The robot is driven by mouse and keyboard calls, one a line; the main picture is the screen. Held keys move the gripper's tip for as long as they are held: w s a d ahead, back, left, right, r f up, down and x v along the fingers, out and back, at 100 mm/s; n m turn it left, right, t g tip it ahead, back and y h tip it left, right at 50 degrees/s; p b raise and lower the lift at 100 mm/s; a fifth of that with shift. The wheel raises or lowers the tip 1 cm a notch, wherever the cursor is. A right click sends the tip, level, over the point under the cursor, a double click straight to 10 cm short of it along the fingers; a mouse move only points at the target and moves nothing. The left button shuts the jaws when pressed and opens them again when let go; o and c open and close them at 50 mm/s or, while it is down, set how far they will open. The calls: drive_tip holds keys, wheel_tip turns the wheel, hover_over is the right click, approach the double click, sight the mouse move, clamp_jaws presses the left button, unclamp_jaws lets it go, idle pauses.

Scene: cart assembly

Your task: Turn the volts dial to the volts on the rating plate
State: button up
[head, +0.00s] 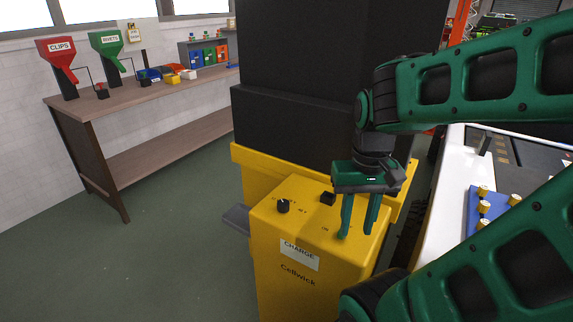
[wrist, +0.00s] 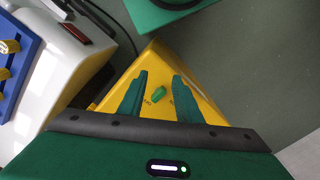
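A yellow charger box (head: 300,225) stands on the floor with a white "CHARGE" label (head: 299,253) and the word "Cellwick" on its front. Its top has a black round dial (head: 283,206) at left and a black knob (head: 327,198) farther back; the small lettering is too blurred to tell which is volts. My gripper (head: 357,234) points down over the right part of the top, fingers apart. In the wrist view my open gripper (wrist: 160,78) has a small green knob (wrist: 158,95) between its fingers; contact cannot be told. No readable rating plate shows.
A large black block (head: 290,130) on a yellow base rises behind the box. A white bench (head: 456,165) with a blue tray (head: 478,213) stands at right. A wooden bench (head: 150,95) with red and green hoppers is at back left. Green floor is clear at left.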

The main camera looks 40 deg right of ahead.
drive_tip(key=shift+w+a, duration=0.2)
drive_tip(key=shift+a, duration=0.05)
drive_tip(key=shift+o, duration=1.2)
drive_tip(key=shift+s, duration=0.1)
drive_tip(key=r+n, duration=0.2)
drive_tip(key=n, duration=0.9)
hover_over(283, 203)
wheel_tip(283, 203, down, 9)
drive_tip(key=shift+r, duration=0.1)
drive_tip(key=c, duration=0.5)
drive_tip(key=shift+c, duration=0.5)
